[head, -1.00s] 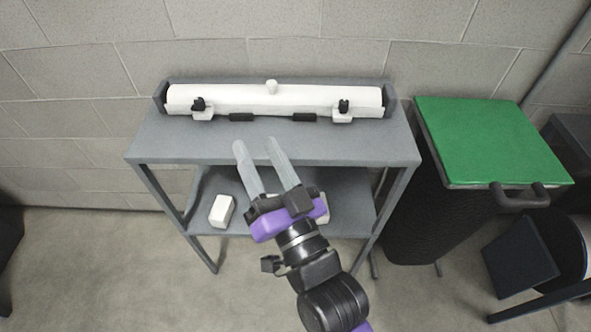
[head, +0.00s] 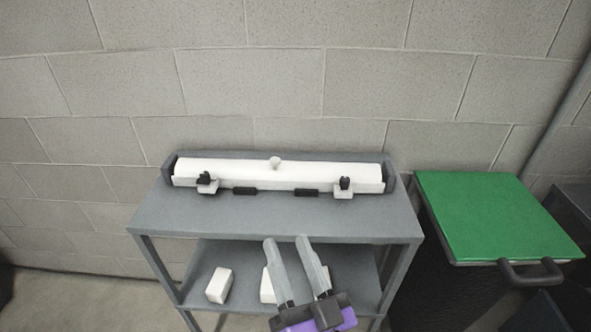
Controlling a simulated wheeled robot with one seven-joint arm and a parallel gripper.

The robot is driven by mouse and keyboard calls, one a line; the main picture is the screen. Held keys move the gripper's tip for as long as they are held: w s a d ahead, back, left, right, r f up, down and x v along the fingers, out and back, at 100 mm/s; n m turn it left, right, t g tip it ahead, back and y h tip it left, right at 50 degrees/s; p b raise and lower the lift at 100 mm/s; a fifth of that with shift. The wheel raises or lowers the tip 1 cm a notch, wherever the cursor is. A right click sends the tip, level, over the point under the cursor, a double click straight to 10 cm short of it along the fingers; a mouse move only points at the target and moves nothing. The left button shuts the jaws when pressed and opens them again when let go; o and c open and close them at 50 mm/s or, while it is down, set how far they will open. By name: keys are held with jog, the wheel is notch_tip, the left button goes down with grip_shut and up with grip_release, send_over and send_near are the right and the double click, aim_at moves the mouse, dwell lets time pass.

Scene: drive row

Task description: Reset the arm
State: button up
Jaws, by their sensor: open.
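My gripper (head: 286,240) is in the lower middle of the head view, its two pale grey fingers pointing up the picture and apart, with nothing between them. The fingers overlap the front of a grey two-level stand (head: 160,213) in the picture. The purple and black wrist is cut by the bottom edge, and the rest of my arm is out of view.
A long white roll-like piece (head: 230,173) with black clips lies at the back of the stand's top. White blocks (head: 219,285) (head: 267,288) sit on the lower shelf, one partly hidden by my gripper. A green-lidded black bin (head: 495,215) stands at the right. A block wall is behind.

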jog(key=shift+r, duration=0.15)
jog(key=s+d+f+g+h, duration=0.1)
jog(key=s+d+f+h, duration=0.1)
jog(key=s+d, duration=0.5)
jog(key=s+d+f+g+h, duration=0.2)
jog(key=s+d+f, duration=0.3)
jog(key=s, duration=0.7)
jog(key=s+d+f+g+h+p, duration=0.1)
jog(key=s+d+f+h, duration=0.3)
jog(key=s+d, duration=0.5)
jog(key=shift+s+d+g, duration=0.35)
jog(key=shift+s+g, duration=0.05)
jog(key=shift+s, duration=0.3)
jog(key=shift+d+r, duration=0.1)
